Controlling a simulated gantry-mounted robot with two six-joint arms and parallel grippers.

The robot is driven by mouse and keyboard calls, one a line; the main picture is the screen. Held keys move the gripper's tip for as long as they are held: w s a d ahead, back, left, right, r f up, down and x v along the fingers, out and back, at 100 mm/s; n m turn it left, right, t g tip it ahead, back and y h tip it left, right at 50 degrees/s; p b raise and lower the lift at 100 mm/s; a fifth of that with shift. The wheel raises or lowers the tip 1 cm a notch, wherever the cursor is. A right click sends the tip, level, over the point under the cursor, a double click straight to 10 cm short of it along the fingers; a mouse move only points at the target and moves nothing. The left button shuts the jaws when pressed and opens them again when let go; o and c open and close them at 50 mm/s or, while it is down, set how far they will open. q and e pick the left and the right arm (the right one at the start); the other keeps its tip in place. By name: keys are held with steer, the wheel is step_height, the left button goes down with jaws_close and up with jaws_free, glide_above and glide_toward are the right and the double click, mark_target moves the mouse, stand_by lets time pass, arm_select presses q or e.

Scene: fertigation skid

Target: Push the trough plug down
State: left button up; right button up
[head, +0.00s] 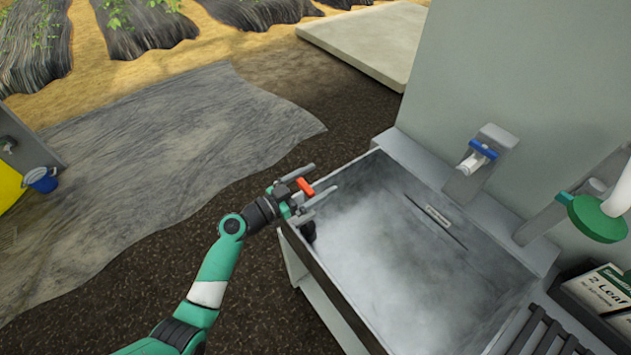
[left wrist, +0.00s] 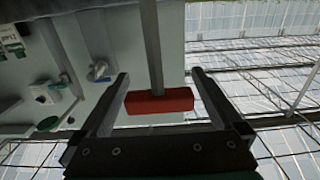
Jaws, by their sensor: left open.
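The grey trough (head: 335,285) stands right of centre in the head view, with a pale, misty-looking inside. In the left wrist view the red handle (left wrist: 160,101) sits on a straight grey rod (left wrist: 152,45). My left gripper (head: 322,180) is open, with one finger on each side of the handle and a visible gap to both. A dark piece (head: 308,231) shows below the gripper inside the trough; the plug's lower end is not clearly visible. My right gripper is not in view.
A blue-handled tap (head: 481,151) is on the grey wall behind the trough. A green round part (head: 597,218), a labelled box (head: 606,291) and a dark slatted rack (head: 550,335) are at the right. The ground left of the trough is open.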

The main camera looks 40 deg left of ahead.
arm_select(q)
steer(key=shift+c, duration=0.3)
jaws_close()
step_height(320, 180, down, 5)
steer(key=b, duration=0.5)
steer(key=shift+r+b, duration=0.15)
steer(key=shift+b, duration=0.2)
steer(key=shift+o, duration=0.3)
jaws_free()
steer(key=s+a+p, duration=0.1)
steer(key=s+a, duration=0.1)
steer(key=s, duration=0.9)
steer(key=shift+s+a, duration=0.15)
steer(key=shift+s, duration=0.1)
steer(key=shift+w, duration=0.1)
